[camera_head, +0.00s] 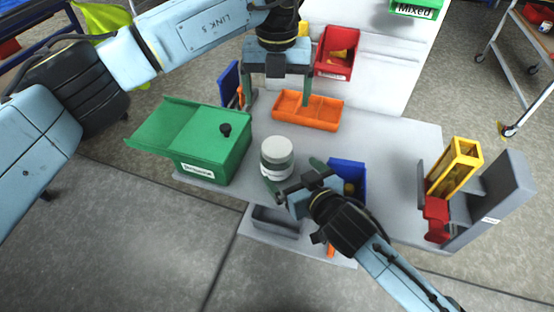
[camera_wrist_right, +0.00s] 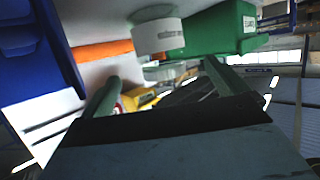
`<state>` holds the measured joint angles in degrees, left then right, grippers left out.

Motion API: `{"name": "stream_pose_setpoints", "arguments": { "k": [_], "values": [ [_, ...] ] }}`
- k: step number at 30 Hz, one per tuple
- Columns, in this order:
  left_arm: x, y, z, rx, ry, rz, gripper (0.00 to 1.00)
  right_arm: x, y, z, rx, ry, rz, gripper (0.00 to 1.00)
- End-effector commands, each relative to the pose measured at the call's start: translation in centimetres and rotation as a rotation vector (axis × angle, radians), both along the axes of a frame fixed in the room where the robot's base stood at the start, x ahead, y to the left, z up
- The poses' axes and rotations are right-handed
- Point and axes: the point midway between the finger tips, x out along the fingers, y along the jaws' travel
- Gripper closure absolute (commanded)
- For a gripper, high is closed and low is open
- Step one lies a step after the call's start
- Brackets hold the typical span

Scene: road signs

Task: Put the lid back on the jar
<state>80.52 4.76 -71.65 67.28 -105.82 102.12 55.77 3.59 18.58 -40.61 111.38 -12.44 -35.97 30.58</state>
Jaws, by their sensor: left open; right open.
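The jar (camera_head: 277,170) stands upright on the grey table between my grippers. It has a pale, see-through body and a broad white top (camera_head: 276,148). This white top looks like the lid, but I cannot tell how firmly it sits. In the right wrist view the white part (camera_wrist_right: 157,37) and a clear part (camera_wrist_right: 165,71) show beyond the fingers. My right gripper (camera_head: 297,178) is open just in front of the jar, fingers pointing toward it; contact is unclear. My left gripper (camera_head: 278,95) is open and empty, fingers down at the orange tray behind the jar.
A green box (camera_head: 212,163) with a dark knob stands left of the jar. The orange tray (camera_head: 325,112) is behind, a blue bin (camera_head: 348,169) close beside my right gripper. A red bin (camera_head: 336,62) is at the back. A grey holder (camera_head: 495,200) with yellow and red parts stands right.

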Motion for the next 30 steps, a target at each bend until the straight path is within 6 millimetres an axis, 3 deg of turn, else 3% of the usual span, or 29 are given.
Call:
{"name": "stream_pose_setpoints", "arguments": {
  "k": [3,9,30],
  "values": [
    [0.0,0.0,0.5,0.0,0.0,0.0,0.1,-1.9,-1.0,0.8,-0.001,0.002,0.0,0.01],
    [0.0,0.0,0.6,0.0,0.0,0.0,0.1,-3.4,-1.7,1.4,0.0,0.001,0.0,0.01],
    [0.0,0.0,0.6,0.0,0.0,0.0,0.1,-3.6,-1.8,1.4,0.0,0.001,0.0,0.01]
  ]
}}
